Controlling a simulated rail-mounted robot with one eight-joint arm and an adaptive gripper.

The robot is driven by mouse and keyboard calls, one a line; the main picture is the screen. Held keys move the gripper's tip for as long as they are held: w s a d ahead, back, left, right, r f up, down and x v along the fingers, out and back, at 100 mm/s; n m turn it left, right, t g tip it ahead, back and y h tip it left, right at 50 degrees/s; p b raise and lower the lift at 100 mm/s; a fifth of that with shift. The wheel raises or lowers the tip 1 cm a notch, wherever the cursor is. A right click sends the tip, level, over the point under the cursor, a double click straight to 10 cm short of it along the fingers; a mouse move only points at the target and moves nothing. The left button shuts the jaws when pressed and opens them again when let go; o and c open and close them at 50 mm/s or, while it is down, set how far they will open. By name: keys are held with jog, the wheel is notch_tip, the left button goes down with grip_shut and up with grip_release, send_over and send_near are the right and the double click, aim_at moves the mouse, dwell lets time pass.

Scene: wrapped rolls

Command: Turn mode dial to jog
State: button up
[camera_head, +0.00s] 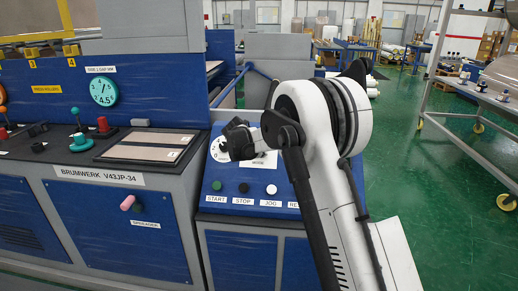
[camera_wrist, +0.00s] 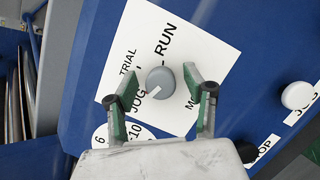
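The grey round mode dial (camera_wrist: 160,82) sits on a white label plate (camera_wrist: 128,62) with the words TRIAL, JOG and RUN. A white mark on the knob's lower left side in the wrist view points toward the JOG lettering. My gripper (camera_wrist: 161,84) is open, with one green-padded finger on each side of the dial and visible gaps between the fingers and the knob. In the head view my gripper (camera_head: 240,142) is over the sloped blue control panel (camera_head: 225,187) and hides the dial.
A numbered white dial face (camera_head: 218,149) is close to the left of my gripper. Below are green START (camera_head: 217,186), black STOP (camera_head: 244,188) and white JOG (camera_head: 271,190) buttons. The machine's black top (camera_head: 60,147) with levers lies to the left. Green floor is open at right.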

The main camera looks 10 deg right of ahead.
jog(key=v, duration=1.2)
jog(key=s+d+r+m+g+y, duration=0.1)
jog(key=s+d+r+m, duration=0.3)
jog(key=s, duration=0.8)
jog(key=s+d+r+m+y, duration=0.2)
jog(key=s+r+m, duration=0.35)
jog(key=s, duration=0.75)
jog(key=s+f+m+y, duration=0.1)
jog(key=s+f+m, duration=0.1)
jog(key=s, duration=0.6)
jog(key=s+f+m+y, duration=0.1)
jog(key=s+f+m, duration=0.2)
jog(key=s, duration=0.6)
jog(key=s+f+m+y, duration=0.1)
jog(key=s+f+m, duration=0.2)
jog(key=s+m, duration=0.2)
jog(key=s, duration=0.3)
jog(key=shift+s+a+f+m, duration=0.25)
jog(key=shift+s+a+m, duration=0.05)
jog(key=shift+s+m, duration=0.1)
